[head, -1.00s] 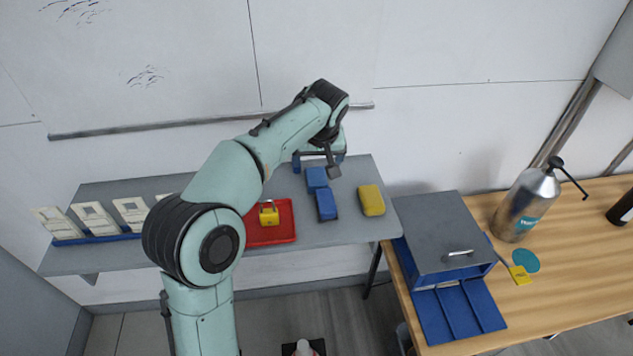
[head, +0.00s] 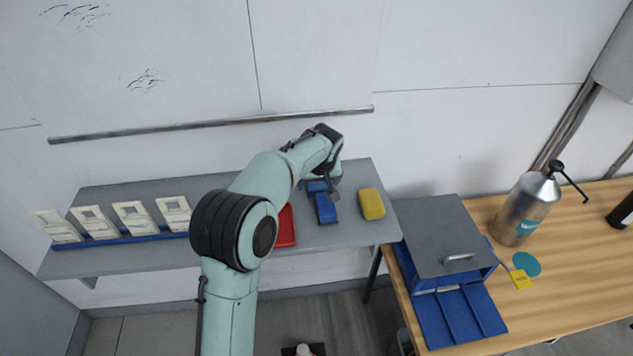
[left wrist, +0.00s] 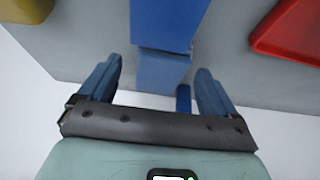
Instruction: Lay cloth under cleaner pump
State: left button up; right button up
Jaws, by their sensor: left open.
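A folded light-blue piece (head: 316,186), which looks like the cloth, lies near the back of the grey shelf (head: 130,192). It shows between the finger lines in the left wrist view (left wrist: 162,71). My left gripper (head: 322,184) is open and empty at the shelf's back edge; its fingers (left wrist: 152,85) point toward the cloth, and contact cannot be told. A darker blue block (head: 326,208) is right in front of the cloth, possibly touching it. The cleaner pump (head: 525,208), a metal bottle with a black spout, stands on the wooden bench. My right gripper is not in view.
A yellow sponge-like block (head: 371,204) and a red tray (head: 287,228), partly hidden by my arm, flank the blue pieces. A grey-topped blue box (head: 440,236), teal disc (head: 526,264) and yellow tag (head: 521,280) are on the bench (head: 580,265), which has free room right of them.

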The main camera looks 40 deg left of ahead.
pick_arm(q)
jog(key=shift+w+a+f, duration=0.15)
jog(key=shift+a+f, duration=0.1)
jog(key=shift+f, duration=0.4)
jog(key=c, duration=1.2)
jog(key=shift+o, duration=0.2)
jog(key=shift+r, duration=0.1)
